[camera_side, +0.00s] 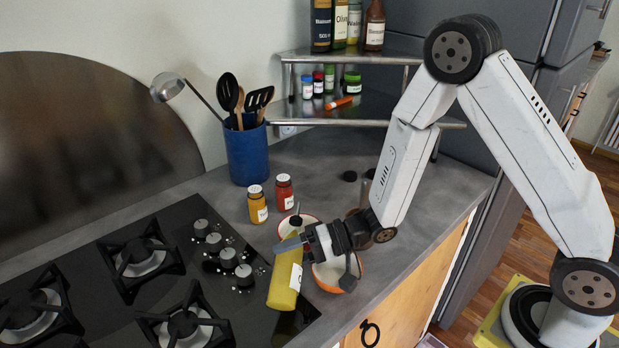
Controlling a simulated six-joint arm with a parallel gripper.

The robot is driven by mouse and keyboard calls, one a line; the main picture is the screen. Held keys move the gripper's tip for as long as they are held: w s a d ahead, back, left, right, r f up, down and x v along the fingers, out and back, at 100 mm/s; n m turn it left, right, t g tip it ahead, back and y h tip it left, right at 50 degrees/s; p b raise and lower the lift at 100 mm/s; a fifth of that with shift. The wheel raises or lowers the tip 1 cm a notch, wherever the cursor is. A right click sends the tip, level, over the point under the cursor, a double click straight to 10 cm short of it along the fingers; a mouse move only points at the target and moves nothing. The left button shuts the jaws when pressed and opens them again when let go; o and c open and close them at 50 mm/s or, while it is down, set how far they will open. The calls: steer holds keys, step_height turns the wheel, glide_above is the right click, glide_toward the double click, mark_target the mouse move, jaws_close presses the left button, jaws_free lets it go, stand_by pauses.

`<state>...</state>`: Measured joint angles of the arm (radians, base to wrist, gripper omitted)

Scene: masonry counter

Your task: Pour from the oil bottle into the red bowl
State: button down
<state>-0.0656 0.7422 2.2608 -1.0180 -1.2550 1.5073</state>
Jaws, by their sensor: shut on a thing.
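A second bowl with an orange rim (325,281) stands in front, right of the bottle, partly covered by my gripper.
A black gas hob (205,285) lies to the left. A yellow jar (257,204) and a red jar (285,192) stand behind the bowls. A blue utensil pot (248,155) and a metal shelf (385,108) with bottles are further back. The counter's front edge is at the right.

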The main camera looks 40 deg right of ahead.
steer(key=shift+r+m+y, duration=0.2)
steer(key=shift+m+y, duration=0.4)
steer(key=shift+m, duration=0.3)
stand_by(4.5)
steer(key=shift+f+n+h, duration=0.15)
steer(key=shift+n+h, duration=0.45)
steer(key=shift+n, duration=0.3)
steer(key=shift+w+d+f+n+h, duration=0.15)
steer(key=shift+w+d+n+h, duration=0.15)
steer(key=shift+n+h, duration=0.45)
